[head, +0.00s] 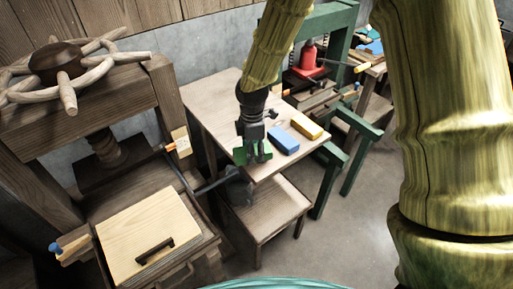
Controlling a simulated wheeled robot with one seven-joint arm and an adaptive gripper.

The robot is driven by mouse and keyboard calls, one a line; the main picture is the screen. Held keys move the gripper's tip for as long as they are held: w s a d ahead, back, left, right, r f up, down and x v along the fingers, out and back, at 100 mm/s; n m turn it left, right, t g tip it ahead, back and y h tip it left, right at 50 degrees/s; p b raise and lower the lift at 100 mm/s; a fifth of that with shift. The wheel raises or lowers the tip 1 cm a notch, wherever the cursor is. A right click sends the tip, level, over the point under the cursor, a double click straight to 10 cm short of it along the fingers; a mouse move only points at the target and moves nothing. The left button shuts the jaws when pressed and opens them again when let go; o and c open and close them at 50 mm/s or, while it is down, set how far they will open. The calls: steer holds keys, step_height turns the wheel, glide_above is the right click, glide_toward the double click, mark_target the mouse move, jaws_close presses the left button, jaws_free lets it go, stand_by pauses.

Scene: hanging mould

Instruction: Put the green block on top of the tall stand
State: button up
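My gripper (254,157) hangs down over the near edge of the wooden table. Green surfaces show beside and behind its fingers, and the part at the left looks like the green block (240,156). The fingers cover much of it, and I cannot tell whether they are shut on it or apart from it. A blue block (283,139) and a yellow block (306,126) lie on the table just right of my gripper. I cannot make out the tall stand for certain.
The wooden table (213,108) has bare room left of my gripper. A lower wooden bench (268,207) stands beneath its near edge. A wooden press with a spoked wheel (60,65) fills the left. A green frame (338,45) and red jack (307,57) stand behind. Open floor lies at right.

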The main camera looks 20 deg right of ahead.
steer(key=shift+w+d+f+p, duration=0.15)
steer(key=shift+w+d+p, duration=0.05)
steer(key=shift+w+d, duration=0.4)
steer(key=shift+w+d+f+p, duration=0.15)
steer(key=shift+w+d, duration=0.2)
steer(key=shift+w, duration=0.3)
steer(key=shift+s+f+p, duration=0.15)
steer(key=shift+f+p, duration=0.2)
steer(key=shift+f, duration=0.05)
steer(key=shift+f+p, duration=0.55)
steer(key=shift+f, duration=0.7)
steer(key=shift+f, duration=0.2)
steer(key=o, duration=1.1)
steer(key=shift+c, duration=0.2)
steer(key=shift+r, duration=0.15)
steer(key=shift+r+b, duration=2.1)
steer(key=shift+r, duration=3.95)
